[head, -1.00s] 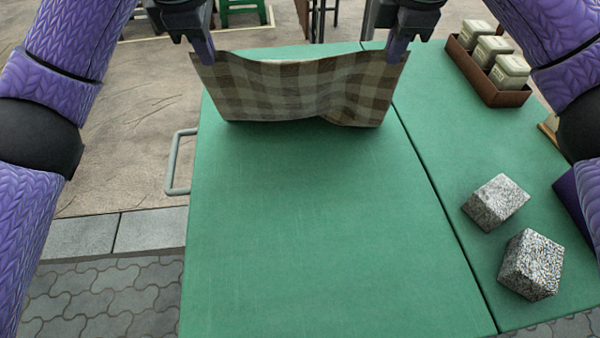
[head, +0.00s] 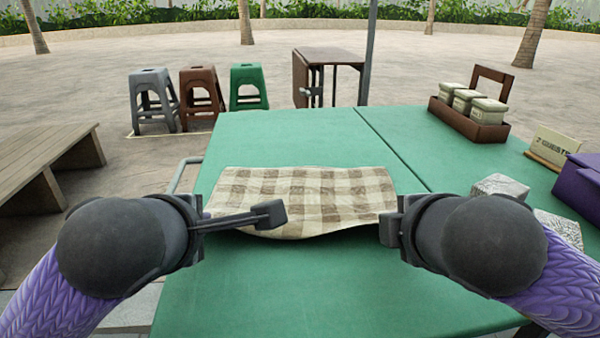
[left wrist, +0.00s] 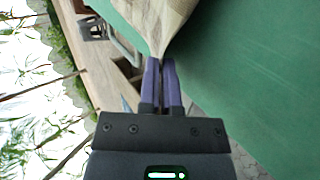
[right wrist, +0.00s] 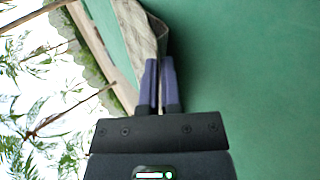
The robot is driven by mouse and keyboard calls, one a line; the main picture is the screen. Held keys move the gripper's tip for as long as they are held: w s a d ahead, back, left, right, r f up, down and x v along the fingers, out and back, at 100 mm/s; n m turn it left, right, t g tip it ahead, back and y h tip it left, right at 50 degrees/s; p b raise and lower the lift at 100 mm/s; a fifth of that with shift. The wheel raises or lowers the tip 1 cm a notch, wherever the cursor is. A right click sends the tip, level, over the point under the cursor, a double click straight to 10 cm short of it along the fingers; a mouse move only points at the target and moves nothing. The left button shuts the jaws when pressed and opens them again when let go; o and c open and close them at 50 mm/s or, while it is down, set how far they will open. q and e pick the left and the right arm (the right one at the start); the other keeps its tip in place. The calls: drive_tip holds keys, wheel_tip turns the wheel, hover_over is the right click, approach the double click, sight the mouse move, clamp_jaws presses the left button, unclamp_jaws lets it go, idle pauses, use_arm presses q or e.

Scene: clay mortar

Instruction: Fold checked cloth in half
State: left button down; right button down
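The brown-and-cream checked cloth (head: 310,190) spreads across the middle of the green table (head: 290,285) in the head view. Its near edge sags in the middle, with a dark shadow under it; I cannot tell how its layers lie. My left gripper is at the near left corner; its fingers (left wrist: 161,66) are closed on the cloth (left wrist: 160,20) in the left wrist view. My right gripper is at the near right corner; its fingers (right wrist: 160,66) are closed on the cloth (right wrist: 139,35) in the right wrist view. Both sets of fingertips are hidden in the head view.
On the table's right side are a brown caddy (head: 470,127) with lidded containers, a small sign (head: 553,147), a purple box (head: 580,184) and two speckled blocks (head: 500,186), partly hidden by my right arm. The table in front of the cloth is clear. Stools (head: 202,98) stand beyond.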

use_arm(q)
drive_tip(key=shift+c, duration=2.4)
unclamp_jaws()
drive_tip(key=shift+w, duration=0.1)
use_arm(e)
drive_tip(key=shift+c, duration=2.4)
unclamp_jaws()
drive_tip(key=shift+w, duration=0.1)
use_arm(q)
drive_tip(key=r, duration=0.1)
drive_tip(key=s+r, duration=0.1)
drive_tip(key=r, duration=0.1)
drive_tip(key=shift+s+d+r, duration=0.1)
use_arm(e)
drive_tip(key=r, duration=0.1)
drive_tip(key=s+r, duration=0.1)
drive_tip(key=r, duration=0.1)
drive_tip(key=shift+s+r, duration=0.1)
use_arm(q)
drive_tip(key=s+r, duration=0.4)
drive_tip(key=r, duration=0.1)
drive_tip(key=shift+s+r, duration=0.4)
use_arm(e)
drive_tip(key=s+r, duration=0.4)
drive_tip(key=r, duration=0.1)
drive_tip(key=shift+s+r, duration=0.4)
